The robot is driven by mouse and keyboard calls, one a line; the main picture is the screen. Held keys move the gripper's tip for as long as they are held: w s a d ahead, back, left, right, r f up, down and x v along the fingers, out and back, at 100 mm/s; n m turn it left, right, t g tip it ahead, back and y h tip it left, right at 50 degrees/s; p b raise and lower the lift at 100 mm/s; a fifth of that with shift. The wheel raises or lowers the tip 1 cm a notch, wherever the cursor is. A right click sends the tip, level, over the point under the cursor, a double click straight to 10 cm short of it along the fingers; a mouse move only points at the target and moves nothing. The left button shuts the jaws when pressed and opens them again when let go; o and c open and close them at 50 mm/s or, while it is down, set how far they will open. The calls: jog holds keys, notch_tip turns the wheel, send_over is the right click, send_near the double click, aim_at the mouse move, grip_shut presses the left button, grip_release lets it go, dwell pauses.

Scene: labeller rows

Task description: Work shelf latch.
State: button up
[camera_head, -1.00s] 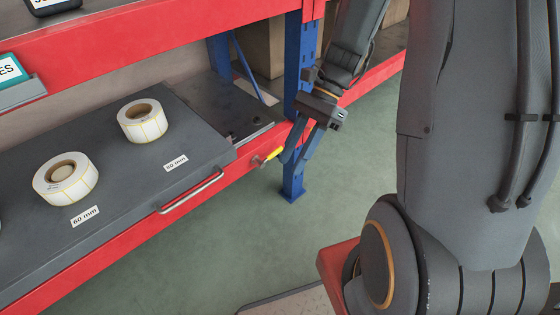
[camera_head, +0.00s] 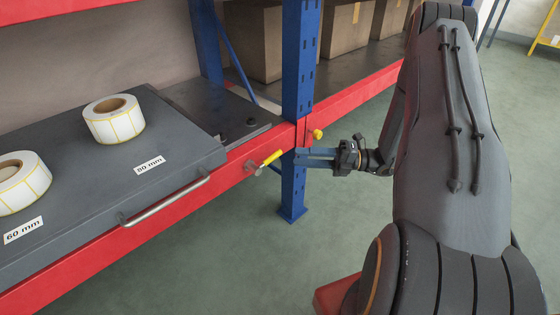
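The shelf latch is a yellow-gripped lever (camera_head: 271,158) on a round metal pivot, on the front of the red shelf beam (camera_head: 225,188). The lever slants up to the right from its pivot. A round yellow knob (camera_head: 318,135) sits on the beam to its upper right, beside the blue post. My gripper (camera_head: 298,158) has blue fingers pointing left, with a gap between them and nothing seen held. Its fingertips are to the right of the lever and appear apart from it, in front of the post. Exact depth is hard to judge.
A grey pull-out tray (camera_head: 70,190) with a metal handle (camera_head: 165,200) carries label rolls (camera_head: 113,120) marked 80 mm and 60 mm. The blue post (camera_head: 300,60) stands close behind my fingers. Cardboard boxes (camera_head: 345,30) stand on the shelf beyond. The floor in front is clear.

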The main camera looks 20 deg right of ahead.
aim_at(267, 160)
jog(key=b+x, duration=0.1)
jog(key=x, duration=0.6)
jog(key=shift+a, duration=0.15)
jog(key=shift+r, duration=0.1)
grip_shut()
